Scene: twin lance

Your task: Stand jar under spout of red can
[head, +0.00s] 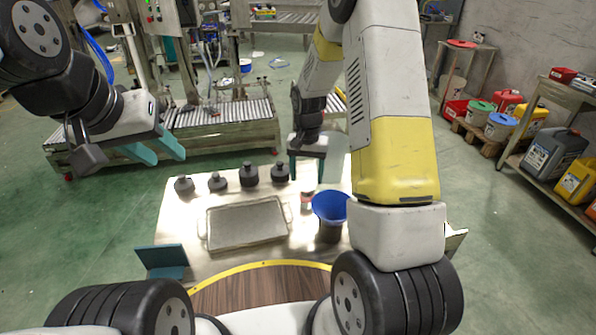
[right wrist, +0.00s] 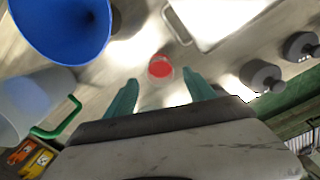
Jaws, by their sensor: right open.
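A small clear jar (head: 308,196) with red at its top stands on the metal table, left of the blue funnel. In the right wrist view the jar (right wrist: 160,68) shows as a red disc just ahead of my fingertips. My right gripper (head: 307,170) is open above and behind the jar; its teal fingers (right wrist: 162,88) are apart with nothing between them. My left gripper (head: 160,150) is open and empty in the air left of the table. I cannot tell which can is the red can; a red can (head: 506,102) stands among containers at the right, its spout not discernible.
The blue funnel (head: 330,207) stands over a dark vessel. A metal tray (head: 247,246) lies mid-table, with several dark bottles (head: 249,175) behind it. A teal bracket (head: 162,262) is at the front left. A translucent container with a green handle (right wrist: 62,125) shows beside the funnel.

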